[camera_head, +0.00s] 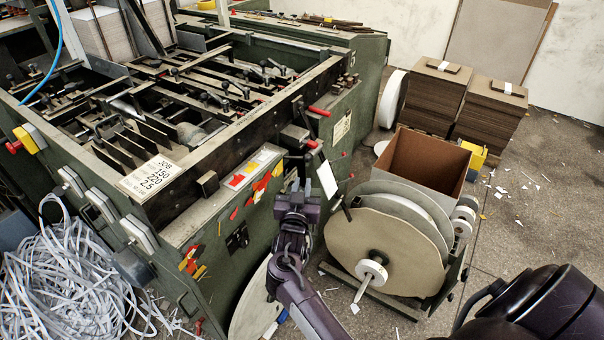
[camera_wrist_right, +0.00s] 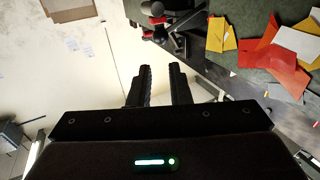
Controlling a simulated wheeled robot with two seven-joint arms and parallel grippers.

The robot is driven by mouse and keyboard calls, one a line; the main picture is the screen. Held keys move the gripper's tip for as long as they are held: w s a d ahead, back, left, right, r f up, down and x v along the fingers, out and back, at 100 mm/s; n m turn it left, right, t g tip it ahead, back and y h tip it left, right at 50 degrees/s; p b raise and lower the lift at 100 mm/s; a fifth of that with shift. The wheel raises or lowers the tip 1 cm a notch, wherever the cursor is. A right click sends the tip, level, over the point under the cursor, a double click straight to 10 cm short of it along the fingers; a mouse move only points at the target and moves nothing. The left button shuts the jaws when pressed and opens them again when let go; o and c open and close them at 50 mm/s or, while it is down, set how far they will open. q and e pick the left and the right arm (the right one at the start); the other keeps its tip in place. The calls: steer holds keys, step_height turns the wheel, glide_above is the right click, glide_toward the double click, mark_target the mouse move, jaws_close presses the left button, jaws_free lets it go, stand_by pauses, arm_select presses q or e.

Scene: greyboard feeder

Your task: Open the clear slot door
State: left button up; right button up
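My right gripper (camera_head: 301,187) is raised in front of the green machine's (camera_head: 262,215) near side, close to its right corner. In the right wrist view its two dark fingers (camera_wrist_right: 161,78) stand apart with a narrow gap, and nothing shows between them. A pale flat panel (camera_head: 327,178) hangs just to the right of the gripper in the head view, apart from the fingertips as far as I can see. I cannot tell whether this panel is the clear slot door; no see-through door stands out clearly. My left gripper is not in view.
A large reel (camera_head: 385,252) and an open brown box (camera_head: 425,160) stand right of the gripper. Red handles (camera_head: 319,111) stick out from the machine's corner. A heap of white strips (camera_head: 65,280) lies at left.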

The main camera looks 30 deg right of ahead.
steer(key=shift+s+r, duration=0.1)
steer(key=shift+r, duration=0.4)
